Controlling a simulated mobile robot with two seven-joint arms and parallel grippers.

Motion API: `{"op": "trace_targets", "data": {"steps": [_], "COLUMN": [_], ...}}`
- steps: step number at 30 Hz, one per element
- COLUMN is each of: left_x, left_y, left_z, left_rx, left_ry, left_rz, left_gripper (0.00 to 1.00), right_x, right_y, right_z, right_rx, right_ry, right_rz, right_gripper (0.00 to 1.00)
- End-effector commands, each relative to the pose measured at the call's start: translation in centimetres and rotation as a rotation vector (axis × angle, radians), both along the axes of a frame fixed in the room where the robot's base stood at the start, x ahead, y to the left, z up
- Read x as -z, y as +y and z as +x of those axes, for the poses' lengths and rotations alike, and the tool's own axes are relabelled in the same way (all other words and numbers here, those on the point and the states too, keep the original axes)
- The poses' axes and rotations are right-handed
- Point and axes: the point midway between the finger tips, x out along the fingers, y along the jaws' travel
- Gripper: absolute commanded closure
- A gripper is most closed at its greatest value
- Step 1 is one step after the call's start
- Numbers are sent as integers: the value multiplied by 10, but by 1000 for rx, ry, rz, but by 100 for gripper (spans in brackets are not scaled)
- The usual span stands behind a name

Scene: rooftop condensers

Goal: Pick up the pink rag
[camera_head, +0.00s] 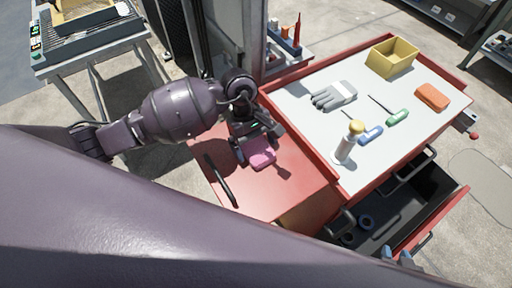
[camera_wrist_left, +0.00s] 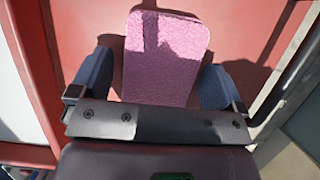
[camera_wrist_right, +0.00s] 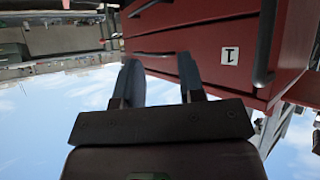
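The pink rag (camera_head: 262,156) lies flat on the red side shelf (camera_head: 222,155) of the tool cart. My left gripper (camera_head: 257,143) is over the rag. In the left wrist view the rag (camera_wrist_left: 165,55) shows between the two spread blue-grey fingers, and I see no grip on it. Whether the fingers touch its edges I cannot tell.
The white worktop (camera_head: 310,120) holds a grey glove (camera_head: 334,95), a yellow bin (camera_head: 391,56), an orange sponge (camera_head: 432,97), screwdrivers and a white bottle with a yellow top (camera_head: 349,142). A black handle (camera_head: 220,180) borders the shelf. A drawer (camera_head: 400,215) stands open.

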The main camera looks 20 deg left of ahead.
Motion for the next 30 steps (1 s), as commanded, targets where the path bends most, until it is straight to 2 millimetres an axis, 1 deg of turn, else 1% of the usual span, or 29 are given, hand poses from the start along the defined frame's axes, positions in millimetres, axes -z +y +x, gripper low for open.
{"op": "trace_targets", "data": {"steps": [1,8,9,16,18,20,23,26,30], "left_x": [0,0,0,0,-2,-8,-24,-46,-83], "left_y": [0,0,0,0,0,1,1,1,1], "left_z": [0,0,0,-1,-1,0,1,1,1], "left_rx": [-1,0,-1,-1,-1,0,1,2,2], "left_ry": [1,2,1,2,2,-2,-3,-5,-6], "left_rz": [1,1,1,2,0,1,1,1,1], "left_gripper": [14,49,51,51,51,51,51,51,51], "right_x": [-1,-5,-5,-9,-12,-11,-11,-10,-7], "right_y": [0,1,1,2,2,2,2,1,0], "right_z": [1,7,8,11,11,11,9,6,2], "right_rx": [0,-3,-4,-6,-6,-6,-5,-3,-1], "right_ry": [-2,-15,-18,-26,-28,-27,-24,-18,-9], "right_rz": [0,1,1,1,1,1,0,0,0], "right_gripper": [64,64,64,64,64,64,64,64,64]}}
